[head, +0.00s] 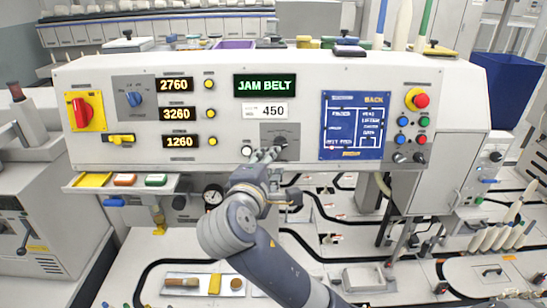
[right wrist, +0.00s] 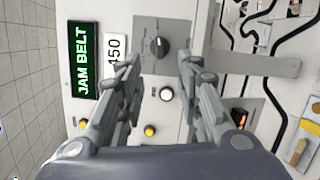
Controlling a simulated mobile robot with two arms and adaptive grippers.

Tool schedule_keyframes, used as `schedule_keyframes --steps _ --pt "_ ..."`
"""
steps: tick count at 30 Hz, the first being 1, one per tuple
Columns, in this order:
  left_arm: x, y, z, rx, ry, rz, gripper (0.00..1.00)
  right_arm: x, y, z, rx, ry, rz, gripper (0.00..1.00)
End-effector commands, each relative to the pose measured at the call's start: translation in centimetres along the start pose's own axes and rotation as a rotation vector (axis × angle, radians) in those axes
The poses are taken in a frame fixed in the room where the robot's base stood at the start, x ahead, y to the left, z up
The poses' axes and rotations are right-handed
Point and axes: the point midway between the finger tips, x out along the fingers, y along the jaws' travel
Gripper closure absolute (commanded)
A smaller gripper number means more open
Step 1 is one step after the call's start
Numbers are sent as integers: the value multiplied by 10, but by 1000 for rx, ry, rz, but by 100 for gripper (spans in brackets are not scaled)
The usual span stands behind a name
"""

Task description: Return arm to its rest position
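My right gripper (head: 265,154) is in front of the control panel (head: 230,70), close below a dark rotary knob (head: 281,141) on a grey plate. In the right wrist view, my right gripper (right wrist: 160,72) has its two fingers spread apart with nothing held between them. The knob (right wrist: 158,47) shows past the fingertips, in the gap. A white button (right wrist: 166,94) also shows between the fingers. Whether a finger touches the panel cannot be told. My left gripper is in neither view.
The panel carries a green "JAM BELT" display (head: 265,85), a red rotary switch (head: 84,112), a red button (head: 420,100) and a blue diagram screen (head: 353,125). Below is a white deck with black tracks and a small tray (head: 176,292). A blue bin (head: 507,90) stands right.

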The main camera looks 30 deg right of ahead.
Motion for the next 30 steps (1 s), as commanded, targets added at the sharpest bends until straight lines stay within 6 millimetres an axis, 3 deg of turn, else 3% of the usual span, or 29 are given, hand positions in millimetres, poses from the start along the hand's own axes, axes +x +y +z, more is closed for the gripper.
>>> schedule_keyframes --steps 6,18,21,23,26,30 --pt "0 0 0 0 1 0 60 -8 0 0 0 0 -1 68" --pt "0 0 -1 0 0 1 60 -7 0 0 0 0 -1 68" --pt "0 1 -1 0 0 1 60 -1 -8 -8 -12 9 -10 68" --pt "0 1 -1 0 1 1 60 8 -21 -20 -30 26 -25 68" --pt "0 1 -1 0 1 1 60 30 -63 -52 -67 77 -72 68" --pt "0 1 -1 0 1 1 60 60 -153 -99 -92 175 -186 68"
